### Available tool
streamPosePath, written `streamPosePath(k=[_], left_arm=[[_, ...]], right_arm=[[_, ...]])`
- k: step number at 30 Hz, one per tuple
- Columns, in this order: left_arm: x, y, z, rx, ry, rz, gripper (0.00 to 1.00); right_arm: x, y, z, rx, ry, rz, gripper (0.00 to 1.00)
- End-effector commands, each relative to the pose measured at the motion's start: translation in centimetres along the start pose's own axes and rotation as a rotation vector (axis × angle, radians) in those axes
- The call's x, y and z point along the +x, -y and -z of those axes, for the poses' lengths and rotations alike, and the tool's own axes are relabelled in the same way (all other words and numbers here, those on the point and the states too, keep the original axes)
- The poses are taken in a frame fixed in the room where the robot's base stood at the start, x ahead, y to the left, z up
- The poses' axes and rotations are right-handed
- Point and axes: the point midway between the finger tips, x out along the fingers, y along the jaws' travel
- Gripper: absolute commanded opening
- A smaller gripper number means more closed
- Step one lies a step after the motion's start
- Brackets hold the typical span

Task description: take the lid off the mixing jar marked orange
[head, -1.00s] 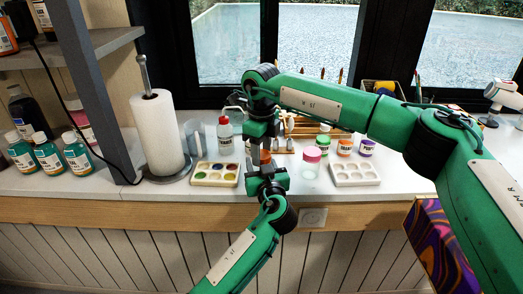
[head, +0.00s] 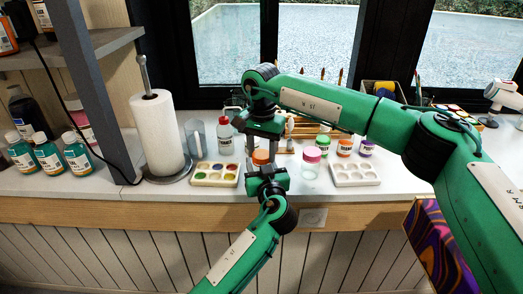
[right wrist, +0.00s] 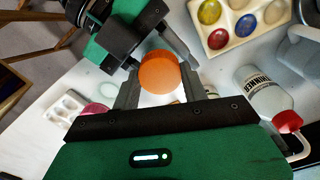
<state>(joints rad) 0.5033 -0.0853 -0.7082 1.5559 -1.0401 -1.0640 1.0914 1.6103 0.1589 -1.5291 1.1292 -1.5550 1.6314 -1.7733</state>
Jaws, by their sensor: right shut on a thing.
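The orange lid (head: 261,157) shows low between my right gripper's fingers in the head view. In the right wrist view the lid (right wrist: 160,73) is a round orange disc between the same fingers. My right gripper (head: 264,152) points down from above and is shut on the lid. My left gripper (head: 267,172) reaches up from the front, just below the lid. Its dark fingers (right wrist: 163,45) lie around the lid's far side in the right wrist view. The jar body is hidden by the lid and the grippers, so I cannot tell whether the left fingers grip it.
A paint palette (head: 214,183) stands to the left and an empty white palette (head: 355,181) to the right. A pink-lidded jar (head: 311,163) is close on the right. A red-capped bottle (head: 225,136) and a paper towel roll (head: 160,135) stand on the left.

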Motion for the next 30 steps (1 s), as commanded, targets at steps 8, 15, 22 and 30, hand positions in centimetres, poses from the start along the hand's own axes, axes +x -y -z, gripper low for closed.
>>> streamPosePath(k=[8, 15, 22, 30], left_arm=[[-0.05, -0.03, -0.02, 0.0, 0.0, 0.0, 0.0], [-0.04, -0.02, -0.02, 0.0, 0.0, 0.0, 0.0], [-0.03, 0.0, -0.02, 0.0, 0.0, 0.0, 0.0], [-0.02, 0.01, -0.02, 0.0, 0.0, 0.0, 0.0]], right_arm=[[-0.08, -0.05, 0.15, -0.364, -0.003, 0.001, 0.17], [-0.08, -0.05, 0.15, -0.401, -0.003, 0.001, 0.17], [-0.08, -0.05, 0.18, -0.402, -0.004, 0.001, 0.17], [-0.17, -0.05, 0.17, -0.401, -0.004, 0.001, 0.17]])
